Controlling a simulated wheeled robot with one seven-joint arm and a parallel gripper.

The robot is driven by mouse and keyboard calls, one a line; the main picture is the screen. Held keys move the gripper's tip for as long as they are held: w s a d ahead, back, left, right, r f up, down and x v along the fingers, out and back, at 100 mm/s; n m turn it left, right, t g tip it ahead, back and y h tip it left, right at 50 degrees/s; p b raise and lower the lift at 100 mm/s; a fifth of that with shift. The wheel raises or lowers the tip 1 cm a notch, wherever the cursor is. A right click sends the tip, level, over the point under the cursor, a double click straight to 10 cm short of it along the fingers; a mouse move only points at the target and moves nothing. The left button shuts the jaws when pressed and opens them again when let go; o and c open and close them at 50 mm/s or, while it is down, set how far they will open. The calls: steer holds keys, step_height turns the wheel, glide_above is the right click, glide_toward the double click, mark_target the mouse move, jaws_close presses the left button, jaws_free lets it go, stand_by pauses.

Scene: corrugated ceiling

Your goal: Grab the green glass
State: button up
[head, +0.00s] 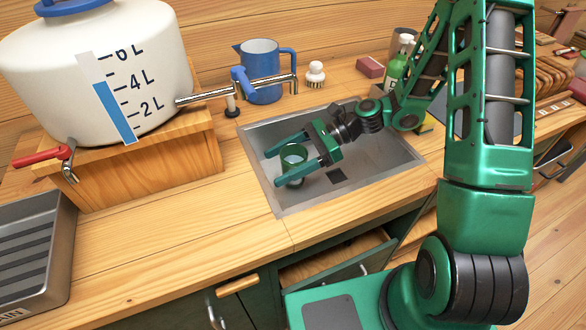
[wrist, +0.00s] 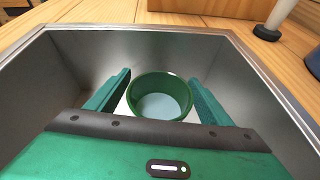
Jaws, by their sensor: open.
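The green glass (head: 293,155) stands in the metal sink, its open rim facing up. It also shows in the wrist view (wrist: 160,97), where I look down into its pale bottom. My gripper (head: 287,166) is open, with its two green fingers on either side of the glass. The lower part of the glass is partly hidden by a finger in the head view.
The sink (head: 400,165) has raised walls around my gripper. A tap (head: 240,90) reaches out behind it. A blue jug (head: 262,72), a brush (head: 315,75) and a green bottle (head: 396,70) stand behind. A large white tank (head: 95,75) is at left. An open drawer (head: 335,262) sits below.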

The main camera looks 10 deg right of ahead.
steer(key=c, duration=1.5)
steer(key=shift+r, duration=0.2)
